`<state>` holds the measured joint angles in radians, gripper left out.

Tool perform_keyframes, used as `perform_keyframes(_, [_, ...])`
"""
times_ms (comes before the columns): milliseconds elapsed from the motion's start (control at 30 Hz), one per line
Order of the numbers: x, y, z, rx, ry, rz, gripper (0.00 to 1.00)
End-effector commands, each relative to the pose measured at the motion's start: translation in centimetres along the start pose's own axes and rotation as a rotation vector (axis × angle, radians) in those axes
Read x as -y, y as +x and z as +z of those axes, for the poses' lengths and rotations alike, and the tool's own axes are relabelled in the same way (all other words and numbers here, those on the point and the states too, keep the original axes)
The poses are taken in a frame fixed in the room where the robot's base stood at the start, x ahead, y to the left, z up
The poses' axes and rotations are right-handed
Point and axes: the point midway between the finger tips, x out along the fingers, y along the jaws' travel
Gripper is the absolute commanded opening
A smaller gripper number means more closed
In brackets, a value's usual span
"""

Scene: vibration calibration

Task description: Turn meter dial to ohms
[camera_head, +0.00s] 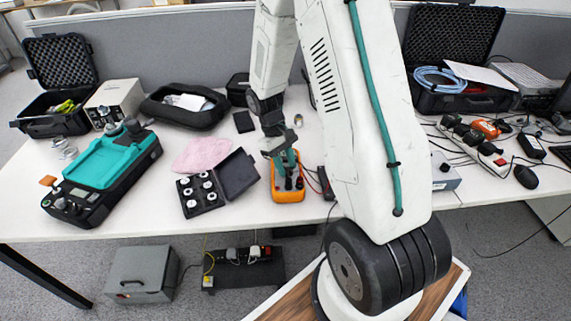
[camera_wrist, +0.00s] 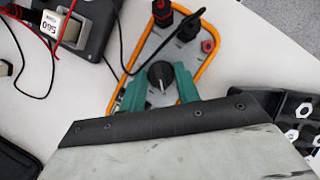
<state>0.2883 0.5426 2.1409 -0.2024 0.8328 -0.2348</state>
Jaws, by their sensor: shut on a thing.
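The orange-edged multimeter (camera_head: 288,192) lies on the white table in the head view, with my gripper (camera_head: 286,168) directly above it. In the wrist view the meter's orange rim (camera_wrist: 207,72) frames a grey face. The black round dial (camera_wrist: 161,75) sits between my two teal fingers (camera_wrist: 160,90), which are shut on it. A light pointer line shows on the dial. Black and red plugs (camera_wrist: 163,12) sit in the meter's far end. The lower part of the meter and its display are hidden by my gripper.
An open black case with round silver weights (camera_head: 200,190) stands left of the meter. A pink cloth (camera_head: 201,154) and a teal-black device (camera_head: 105,165) lie farther left. A power strip (camera_head: 475,142) lies at the right.

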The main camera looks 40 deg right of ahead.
Motion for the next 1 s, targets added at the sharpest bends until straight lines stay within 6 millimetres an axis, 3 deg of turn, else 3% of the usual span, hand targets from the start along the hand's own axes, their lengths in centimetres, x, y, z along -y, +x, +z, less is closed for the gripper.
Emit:
perform_keyframes(400, [0.0, 0.0, 0.0, -0.001, 0.007, -0.003, 0.09])
perform_keyframes(433, [0.0, 0.0, 0.0, -0.001, 0.007, -0.003, 0.35])
perform_keyframes(500, [0.0, 0.0, 0.0, 0.0, 0.007, -0.003, 0.54])
perform_keyframes(833, [0.0, -0.3, 0.0, -0.001, 0.007, -0.002, 0.54])
perform_keyframes(1000, [0.0, -2.6, -0.1, -0.004, 0.007, 0.0, 0.54])
